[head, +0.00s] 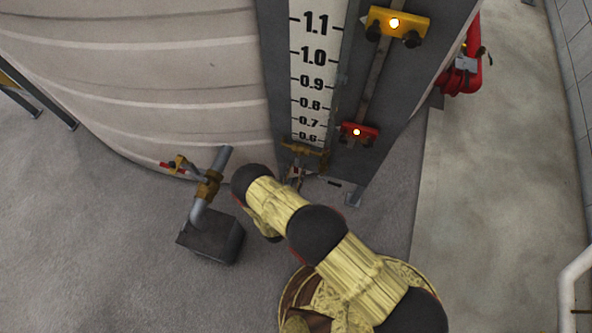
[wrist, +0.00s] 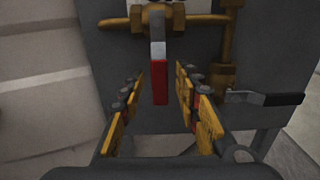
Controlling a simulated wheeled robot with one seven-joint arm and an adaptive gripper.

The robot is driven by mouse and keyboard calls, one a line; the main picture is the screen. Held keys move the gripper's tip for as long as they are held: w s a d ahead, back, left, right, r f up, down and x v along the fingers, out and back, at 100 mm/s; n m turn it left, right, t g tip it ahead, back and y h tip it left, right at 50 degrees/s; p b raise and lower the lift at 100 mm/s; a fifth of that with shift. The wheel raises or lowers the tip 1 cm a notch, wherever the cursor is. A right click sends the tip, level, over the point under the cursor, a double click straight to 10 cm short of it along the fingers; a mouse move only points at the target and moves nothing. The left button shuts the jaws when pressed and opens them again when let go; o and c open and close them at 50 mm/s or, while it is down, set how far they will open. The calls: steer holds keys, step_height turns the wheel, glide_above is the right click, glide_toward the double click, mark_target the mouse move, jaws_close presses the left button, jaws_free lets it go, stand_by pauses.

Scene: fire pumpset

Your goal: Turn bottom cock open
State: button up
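In the wrist view, the brass cock (wrist: 150,18) sits at the bottom of the level gauge. Its lever, with a grey shank and red grip (wrist: 159,84), hangs straight down. My gripper (wrist: 160,74) is open, with one yellow-padded finger on each side of the red grip and a visible gap on both sides. In the head view, brass fittings (head: 308,152) show under the numbered scale (head: 311,80). My arm's end is close below them and hides the red grip there.
A black-handled lever (wrist: 272,98) sticks out to the right of the cock in the wrist view. A separate pipe (head: 222,160) with a brass valve and red handle stands left of my arm. The tank wall (head: 150,70) is behind; open floor lies right.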

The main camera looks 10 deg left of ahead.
steer(key=shift+c, duration=0.6)
steer(key=c, duration=0.7)
jaws_close()
